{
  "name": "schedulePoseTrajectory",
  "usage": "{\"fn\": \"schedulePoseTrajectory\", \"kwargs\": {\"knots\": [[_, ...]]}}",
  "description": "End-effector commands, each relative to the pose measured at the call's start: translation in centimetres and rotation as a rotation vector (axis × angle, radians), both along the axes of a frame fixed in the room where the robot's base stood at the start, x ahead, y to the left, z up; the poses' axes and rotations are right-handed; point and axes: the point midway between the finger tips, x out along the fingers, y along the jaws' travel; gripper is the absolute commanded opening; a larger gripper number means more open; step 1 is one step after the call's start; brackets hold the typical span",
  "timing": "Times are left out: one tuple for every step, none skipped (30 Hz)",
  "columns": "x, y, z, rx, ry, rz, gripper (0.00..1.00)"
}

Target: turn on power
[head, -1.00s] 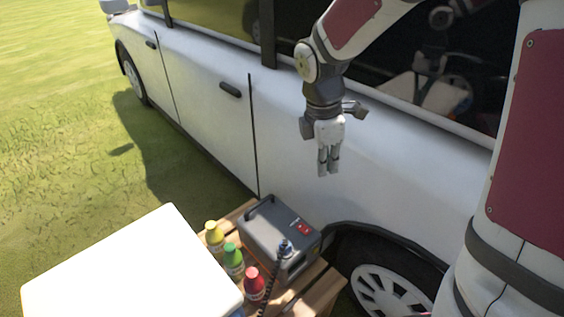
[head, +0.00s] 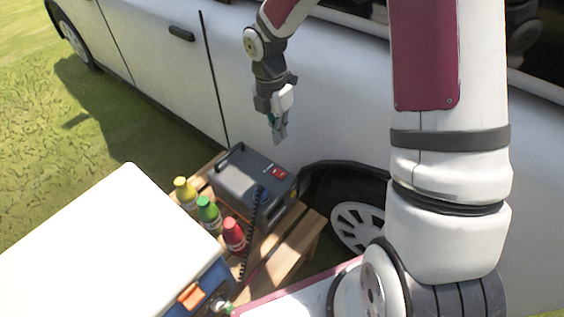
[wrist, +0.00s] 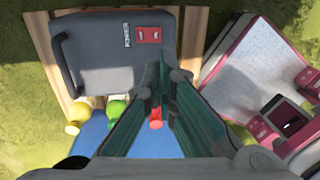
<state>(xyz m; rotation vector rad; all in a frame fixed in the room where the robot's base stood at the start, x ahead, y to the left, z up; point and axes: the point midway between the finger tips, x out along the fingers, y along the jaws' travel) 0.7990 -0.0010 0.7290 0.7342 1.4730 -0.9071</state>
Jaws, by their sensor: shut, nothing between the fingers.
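A grey power box (head: 240,187) with a black carry handle stands on a wooden crate table beside the white car. Its red power switch (head: 279,173) is on the top, near the right end. In the wrist view, the switch (wrist: 149,35) sits beside the word POWER on the box (wrist: 104,58). My gripper (head: 280,139) is shut and empty, pointing down above the box, near the switch end and apart from it. In the wrist view, my gripper's fingertips (wrist: 160,62) appear just below the switch.
Yellow (head: 186,193), green (head: 208,214) and red (head: 234,236) bottles stand in front of the box. A dark coiled cord (head: 252,222) hangs from the box's plug. A white-topped cooler (head: 110,245) is at the lower left. The car (head: 150,50) stands close behind.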

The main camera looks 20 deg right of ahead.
Motion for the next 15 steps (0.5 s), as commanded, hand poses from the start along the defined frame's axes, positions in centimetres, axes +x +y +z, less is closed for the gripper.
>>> {"fn": "schedulePoseTrajectory", "kwargs": {"knots": [[-0.1, 0.0, -0.4, 0.000, 0.002, 0.000, 0.00], [-0.1, 0.0, -0.6, 0.000, 0.002, 0.000, 0.00], [-0.1, -0.1, -1.1, -0.001, 0.003, 0.001, 0.00], [-0.2, -0.1, -1.5, 0.000, 0.005, 0.001, 0.00], [-0.3, -0.1, -2.0, 0.000, 0.005, 0.001, 0.00], [-0.4, -0.1, -2.6, 0.001, 0.005, 0.001, 0.00], [-0.4, -0.1, -3.2, 0.000, 0.006, 0.000, 0.00], [-0.5, -0.2, -3.8, 0.001, 0.005, 0.000, 0.00], [-0.5, -0.3, -4.6, 0.000, 0.004, -0.001, 0.00], [-0.6, -0.3, -5.2, -0.001, 0.005, 0.000, 0.00], [-0.7, -0.3, -5.8, 0.000, 0.004, 0.000, 0.00], [-0.8, -0.3, -6.6, 0.000, 0.005, 0.001, 0.00], [-0.8, -0.4, -7.2, -0.001, 0.005, 0.001, 0.00], [-0.9, -0.4, -7.8, 0.000, 0.005, 0.001, 0.00], [-1.0, -0.5, -8.6, -0.001, 0.005, 0.000, 0.00]]}}
